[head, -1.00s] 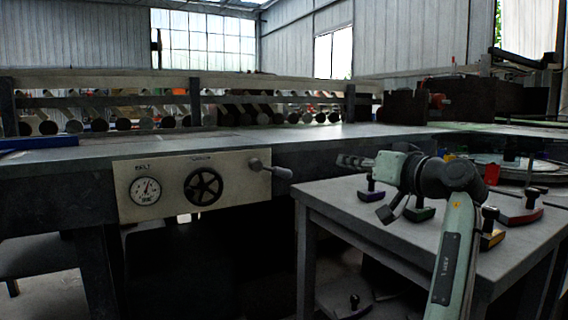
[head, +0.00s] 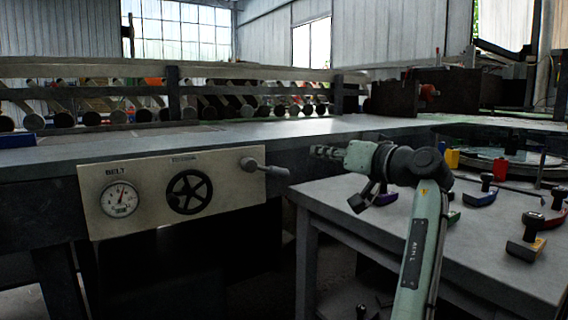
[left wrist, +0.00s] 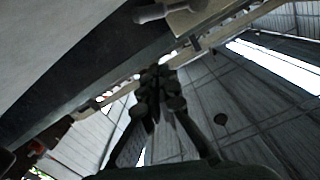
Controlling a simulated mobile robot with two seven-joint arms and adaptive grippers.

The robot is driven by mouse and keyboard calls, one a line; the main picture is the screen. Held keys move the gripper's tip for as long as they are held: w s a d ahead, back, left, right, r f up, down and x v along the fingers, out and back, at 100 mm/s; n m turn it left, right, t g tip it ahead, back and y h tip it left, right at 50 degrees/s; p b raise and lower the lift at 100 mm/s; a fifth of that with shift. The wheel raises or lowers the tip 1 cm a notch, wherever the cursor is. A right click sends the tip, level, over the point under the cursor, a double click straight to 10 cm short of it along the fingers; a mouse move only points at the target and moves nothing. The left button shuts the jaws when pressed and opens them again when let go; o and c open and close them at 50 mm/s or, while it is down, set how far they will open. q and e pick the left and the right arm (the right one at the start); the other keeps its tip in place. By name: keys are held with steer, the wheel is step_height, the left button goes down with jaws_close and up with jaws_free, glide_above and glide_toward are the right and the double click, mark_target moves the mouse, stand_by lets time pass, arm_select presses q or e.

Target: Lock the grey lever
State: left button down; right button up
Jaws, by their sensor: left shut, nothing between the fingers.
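The grey lever (head: 265,168) sits at the right end of a pale panel (head: 225,205) on the front of the long bench. Its handle points right and slightly down. In the left wrist view the lever (left wrist: 155,13) shows at the top, beyond the fingertips. My left gripper (head: 317,151) is shut and empty, to the right of the lever's handle end and a little higher in the picture, apart from it. In the left wrist view its fingers (left wrist: 157,78) are together. My right gripper is not in view.
The panel also carries a dial gauge (head: 119,199) marked BELT and a black handwheel (head: 189,192). A grey side table (head: 400,245) at the right holds several coloured blocks with black knobs, including a blue one (head: 479,198). The long bench top (head: 260,131) is mostly clear.

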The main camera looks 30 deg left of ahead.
arm_select(q)
glide_above(265, 169)
steer(key=w+d, duration=0.4)
steer(key=d, duration=0.1)
steer(key=shift+w+a+f, duration=0.1)
steer(key=shift+w+f, duration=0.1)
steer(key=shift+s+a+f, duration=0.15)
steer(key=shift+f, duration=0.45)
steer(key=shift+s+a+f, duration=0.1)
steer(key=shift+s+f, duration=0.1)
steer(key=shift+f, duration=0.45)
steer(key=shift+s+a+f, duration=0.15)
steer(key=shift+f, duration=0.45)
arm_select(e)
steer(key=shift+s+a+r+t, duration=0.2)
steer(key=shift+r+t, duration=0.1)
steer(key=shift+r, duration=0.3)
arm_select(q)
steer(key=shift+a+f, duration=0.1)
steer(key=shift+a, duration=0.05)
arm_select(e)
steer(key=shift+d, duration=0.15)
